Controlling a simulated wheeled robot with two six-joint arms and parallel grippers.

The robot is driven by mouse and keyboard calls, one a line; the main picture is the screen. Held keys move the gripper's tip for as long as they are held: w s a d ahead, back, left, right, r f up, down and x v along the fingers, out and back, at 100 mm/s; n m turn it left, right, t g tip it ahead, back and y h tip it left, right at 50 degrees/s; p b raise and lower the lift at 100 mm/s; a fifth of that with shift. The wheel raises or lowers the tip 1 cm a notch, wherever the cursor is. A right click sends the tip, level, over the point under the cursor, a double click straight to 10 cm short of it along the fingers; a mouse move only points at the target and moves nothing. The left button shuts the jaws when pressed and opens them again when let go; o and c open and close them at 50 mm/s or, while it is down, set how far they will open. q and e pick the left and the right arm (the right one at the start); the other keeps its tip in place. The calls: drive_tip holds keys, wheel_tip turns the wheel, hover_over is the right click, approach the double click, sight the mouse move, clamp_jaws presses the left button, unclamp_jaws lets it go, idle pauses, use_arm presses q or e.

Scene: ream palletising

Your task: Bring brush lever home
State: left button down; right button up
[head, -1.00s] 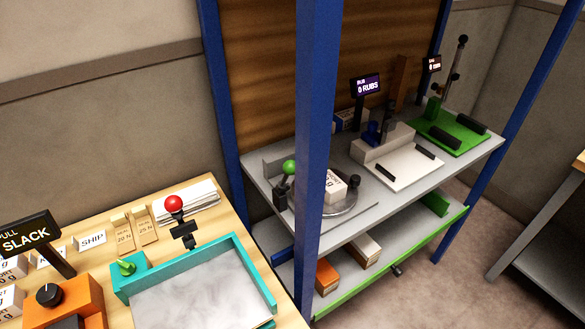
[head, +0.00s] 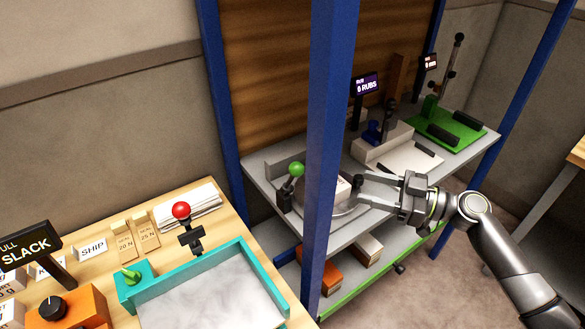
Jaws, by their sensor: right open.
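Which lever is the brush lever cannot be told for sure. A lever with a green ball (head: 297,169) stands at the left of the grey shelf, beside a round plate (head: 345,208) bearing a pale block (head: 343,190). A lever with a red ball (head: 181,210) stands on the wooden table. A tall dark lever (head: 457,55) stands on the green station at the back right. My right gripper (head: 362,187) is open, its fingers pointing left beside the pale block, over the plate's right side. Whether it touches anything cannot be told. My left gripper is out of view.
A blue post (head: 333,120) rises in front of the shelf, left of my right gripper. A white station with a blue part (head: 373,131) and a "0 RUBS" sign (head: 366,84) stands behind. A teal tray (head: 270,273) lies on the wooden table. Boxes (head: 367,247) lie on the lower shelf.

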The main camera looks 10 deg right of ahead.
sight(302, 167)
drive_tip(key=p+x, duration=0.8)
drive_tip(key=x, duration=0.7)
drive_tip(key=shift+w+a+r, duration=0.15)
drive_tip(key=shift+w+a, duration=0.15)
drive_tip(key=shift+w+a+p, duration=0.3)
drive_tip(key=shift+w+a, duration=0.05)
drive_tip(key=shift+a, duration=0.25)
clamp_jaws()
